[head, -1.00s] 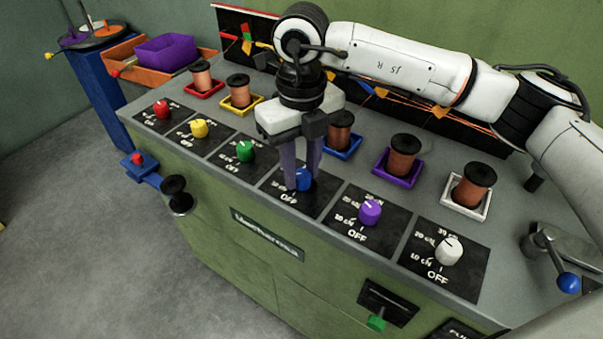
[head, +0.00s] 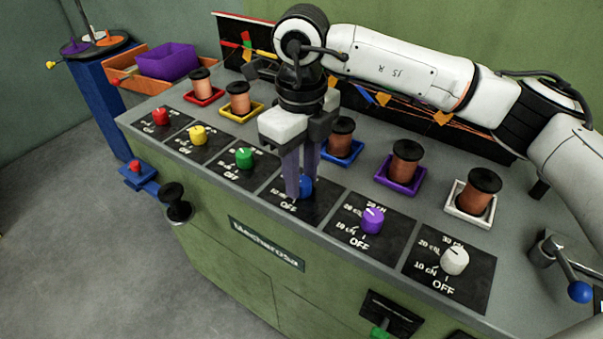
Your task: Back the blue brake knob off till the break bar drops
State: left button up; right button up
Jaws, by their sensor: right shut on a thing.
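The blue brake knob (head: 306,186) sits on its black dial plate (head: 284,208) in the row of knobs along the front of the bench. My right gripper (head: 300,190) reaches down from above with its fingers shut around the blue knob, hiding much of it and its pointer. Behind it, a copper spool (head: 341,139) stands in a blue tray (head: 345,158), partly hidden by the gripper. Several break bars with orange flags (head: 381,99) show at the back board, partly covered by my right arm; I cannot tell which one belongs to the blue knob. My left gripper is not in view.
Close by are a green knob (head: 244,158) on the left and a purple knob (head: 372,220) on the right. A white knob (head: 454,260) and a blue-ended lever (head: 579,291) are farther right. Spools in coloured trays line the bench behind.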

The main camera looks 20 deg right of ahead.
jog(key=o, duration=1.1)
jog(key=shift+c, duration=0.2)
notch_tip(320, 180, up, 10)
jog(key=shift+r, duration=0.2)
